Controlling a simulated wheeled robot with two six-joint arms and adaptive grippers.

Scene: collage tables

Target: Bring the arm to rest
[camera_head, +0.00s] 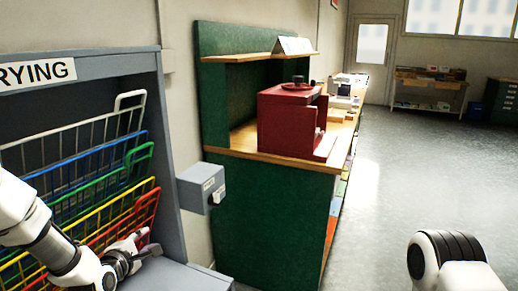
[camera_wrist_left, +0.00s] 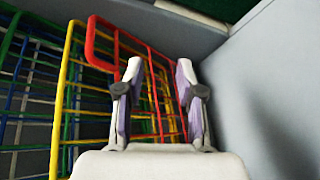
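My left arm comes in from the left in the head view, and its gripper (camera_head: 140,248) is in front of the lower part of the drying rack. In the left wrist view the two fingers of the left gripper (camera_wrist_left: 157,85) stand apart with nothing between them. The red wire shelf (camera_wrist_left: 103,62) lies just beyond the fingers; I cannot tell whether they touch it. My right arm (camera_head: 450,262) shows only in part at the lower right of the head view, and its gripper is out of view.
The grey drying cabinet (camera_head: 120,62) holds white, blue, green, yellow and red wire shelves (camera_head: 75,140). A grey box (camera_head: 201,187) is on the wall beside it. A green bench (camera_head: 268,210) carries a red box-like unit (camera_head: 285,122). The floor (camera_head: 400,190) to the right is clear.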

